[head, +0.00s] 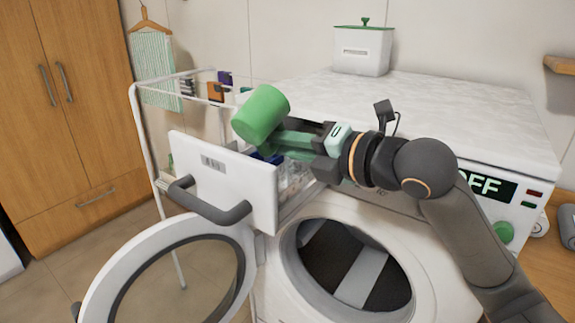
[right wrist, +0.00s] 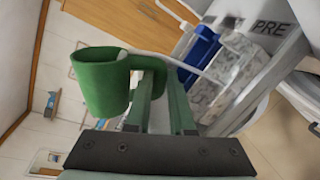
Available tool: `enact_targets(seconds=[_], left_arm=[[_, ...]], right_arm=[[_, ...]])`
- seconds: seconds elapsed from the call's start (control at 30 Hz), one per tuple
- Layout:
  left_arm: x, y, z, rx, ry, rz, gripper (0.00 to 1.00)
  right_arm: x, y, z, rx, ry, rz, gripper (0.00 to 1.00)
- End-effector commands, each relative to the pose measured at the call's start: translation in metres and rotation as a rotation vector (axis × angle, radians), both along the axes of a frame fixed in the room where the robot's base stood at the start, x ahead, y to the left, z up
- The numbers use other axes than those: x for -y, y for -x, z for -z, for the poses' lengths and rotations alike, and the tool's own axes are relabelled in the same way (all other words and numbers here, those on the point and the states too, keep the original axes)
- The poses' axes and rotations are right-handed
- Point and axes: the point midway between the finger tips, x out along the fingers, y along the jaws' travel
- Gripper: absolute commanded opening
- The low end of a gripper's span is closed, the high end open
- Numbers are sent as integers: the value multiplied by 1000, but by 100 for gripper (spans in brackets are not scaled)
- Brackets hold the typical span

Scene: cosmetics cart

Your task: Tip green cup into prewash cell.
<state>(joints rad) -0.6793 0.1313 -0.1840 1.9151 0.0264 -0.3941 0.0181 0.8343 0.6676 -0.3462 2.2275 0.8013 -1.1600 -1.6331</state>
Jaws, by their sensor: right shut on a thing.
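The green cup (head: 262,113) is tilted in the air above the pulled-out detergent drawer (head: 222,180). My right gripper (head: 285,140) is shut on the cup's handle. In the right wrist view the cup (right wrist: 102,85) hangs left of the green fingers (right wrist: 162,95), with its handle at them and its mouth partly visible. The PRE label (right wrist: 272,27) shows at upper right, on the drawer's rim beside a clear-walled compartment (right wrist: 232,70) and a blue part (right wrist: 201,50). The cup's contents are hidden. My left gripper is not in view.
The round washer door (head: 180,265) stands open below the drawer, beside the drum opening (head: 350,265). A white wire rack (head: 150,135) with small items stands behind. A white box with a green lid (head: 362,50) stands on the mostly clear marble top (head: 450,105).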

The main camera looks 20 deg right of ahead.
Motion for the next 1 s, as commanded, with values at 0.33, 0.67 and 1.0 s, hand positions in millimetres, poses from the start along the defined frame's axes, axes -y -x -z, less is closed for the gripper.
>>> enact_targets(seconds=[0.33,0.67,1.0], left_arm=[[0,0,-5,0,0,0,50],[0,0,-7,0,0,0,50],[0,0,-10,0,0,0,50]], right_arm=[[-1,1,-8,-29,-41,0,0],[-3,2,-11,-48,-67,-1,0],[-4,3,-16,-72,-100,-1,0]])
